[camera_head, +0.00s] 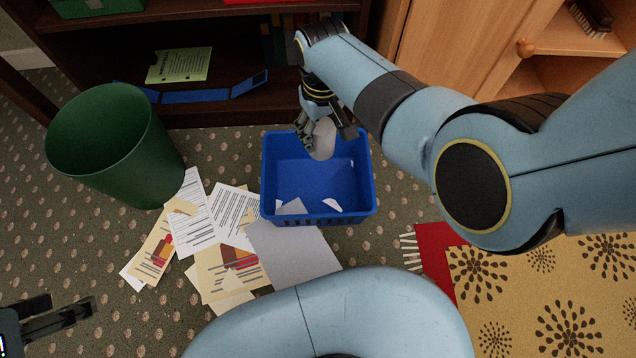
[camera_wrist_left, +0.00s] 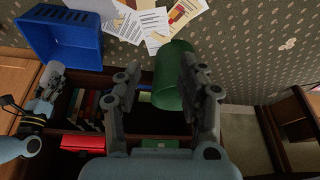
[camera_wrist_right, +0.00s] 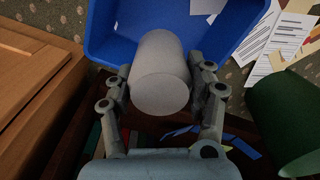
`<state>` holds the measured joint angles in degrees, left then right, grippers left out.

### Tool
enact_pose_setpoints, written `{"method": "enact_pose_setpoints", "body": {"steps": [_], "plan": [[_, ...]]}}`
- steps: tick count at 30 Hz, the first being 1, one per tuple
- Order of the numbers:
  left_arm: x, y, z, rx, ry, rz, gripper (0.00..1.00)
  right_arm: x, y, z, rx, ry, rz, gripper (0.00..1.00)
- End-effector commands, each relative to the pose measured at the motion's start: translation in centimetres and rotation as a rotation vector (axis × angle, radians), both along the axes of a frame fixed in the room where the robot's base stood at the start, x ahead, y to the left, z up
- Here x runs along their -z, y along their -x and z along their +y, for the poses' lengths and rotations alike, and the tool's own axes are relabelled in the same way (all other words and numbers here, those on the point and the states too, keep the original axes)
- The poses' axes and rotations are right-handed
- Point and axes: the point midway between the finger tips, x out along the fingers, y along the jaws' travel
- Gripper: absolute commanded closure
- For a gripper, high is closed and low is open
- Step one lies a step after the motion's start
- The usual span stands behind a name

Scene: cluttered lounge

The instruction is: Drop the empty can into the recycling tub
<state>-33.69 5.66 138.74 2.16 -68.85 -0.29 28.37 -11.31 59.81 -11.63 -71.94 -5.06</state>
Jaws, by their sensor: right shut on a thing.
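A plain grey can (camera_head: 323,139) is held in my right gripper (camera_head: 327,135), over the back part of the blue tub (camera_head: 318,219). In the right wrist view the can (camera_wrist_right: 160,75) sits between the two fingers, with the blue tub (camera_wrist_right: 105,35) behind it. The tub stands on the carpet and holds a few white paper scraps. My left gripper (camera_head: 60,318) shows at the lower left of the head view, away from the tub. In the left wrist view its fingers (camera_wrist_left: 165,90) are apart with nothing held between them.
A green bin (camera_head: 110,145) stands left of the tub. Loose papers (camera_head: 215,240) lie on the carpet between them. A dark shelf (camera_head: 210,110) is behind, a wooden cabinet (camera_head: 440,40) at the back right, and a patterned rug (camera_head: 540,290) at the lower right.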

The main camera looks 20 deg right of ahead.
Motion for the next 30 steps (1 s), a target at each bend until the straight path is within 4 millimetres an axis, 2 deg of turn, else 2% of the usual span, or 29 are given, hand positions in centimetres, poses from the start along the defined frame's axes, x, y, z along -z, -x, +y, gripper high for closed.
{"method": "enact_pose_setpoints", "body": {"steps": [1, 6, 15, 22, 30], "plan": [[1.0, -0.1, 0.0, -0.001, 0.001, -0.02, 0.6, 0.7, 0.1, 0.0, 0.0, 0.0, 0.002, 0.77], [3.4, -1.1, 0.0, -0.002, 0.006, -0.147, 0.6, 2.2, 0.1, 0.0, -0.001, 0.001, 0.003, 0.77], [6.4, -1.8, -0.1, 0.004, 0.01, -0.373, 0.6, 4.5, 0.1, 0.0, -0.002, 0.0, 0.002, 0.77], [7.1, -1.7, -0.2, 0.012, 0.014, -0.485, 0.6, 5.3, 0.1, 0.0, -0.002, 0.0, 0.0, 0.77], [7.0, -1.7, -0.3, 0.014, 0.015, -0.521, 0.6, 5.4, 0.0, 0.0, -0.002, 0.001, -0.002, 0.77]]}}
